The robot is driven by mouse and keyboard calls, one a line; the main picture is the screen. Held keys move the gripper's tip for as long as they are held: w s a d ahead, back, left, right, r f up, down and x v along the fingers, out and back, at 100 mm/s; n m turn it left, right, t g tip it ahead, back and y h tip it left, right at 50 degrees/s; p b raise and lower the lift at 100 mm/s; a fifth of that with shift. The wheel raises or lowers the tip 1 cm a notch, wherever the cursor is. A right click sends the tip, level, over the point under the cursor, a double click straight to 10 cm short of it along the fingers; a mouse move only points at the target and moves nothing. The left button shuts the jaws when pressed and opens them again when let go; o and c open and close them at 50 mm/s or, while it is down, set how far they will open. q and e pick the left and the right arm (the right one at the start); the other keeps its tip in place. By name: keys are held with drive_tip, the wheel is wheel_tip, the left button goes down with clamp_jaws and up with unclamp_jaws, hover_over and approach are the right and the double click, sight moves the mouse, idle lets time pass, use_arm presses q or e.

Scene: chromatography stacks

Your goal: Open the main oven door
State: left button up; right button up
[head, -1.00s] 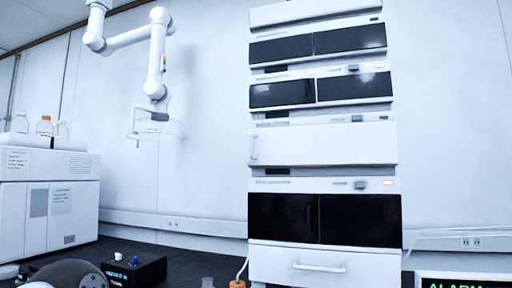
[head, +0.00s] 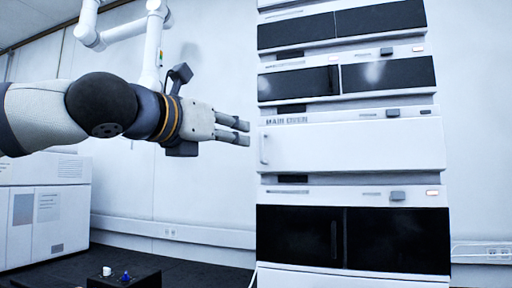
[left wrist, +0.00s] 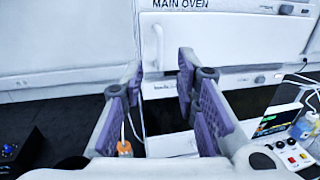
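The main oven (head: 350,143) is a white unit in the middle of the stack, labelled MAIN OVEN, with its door shut flat. A slim vertical handle (head: 264,149) sits at the door's left edge. My left gripper (head: 246,132) is just left of the door at about handle height, fingers pointing right, apart from the handle in the picture. In the left wrist view the two fingers (left wrist: 158,72) are spread and empty. The door (left wrist: 225,42) and handle (left wrist: 158,46) show beyond them, with the handle between the fingertips. My right gripper is not in view.
Dark-fronted modules (head: 395,240) lie below the oven, others above. A black box (head: 125,279) with knobs is on the dark bench. An orange-capped item (left wrist: 125,148) stands low near the stack. A device with coloured buttons (left wrist: 293,158) is at right.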

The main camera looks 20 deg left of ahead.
sight(261, 143)
use_arm(q)
drive_tip(key=x, duration=0.9)
drive_tip(key=shift+w+d+f, duration=0.15)
drive_tip(key=shift+w+f, duration=0.2)
drive_tip(key=shift+f, duration=0.05)
drive_tip(key=shift+w+d+r, duration=0.1)
drive_tip(key=shift+w, duration=0.35)
clamp_jaws()
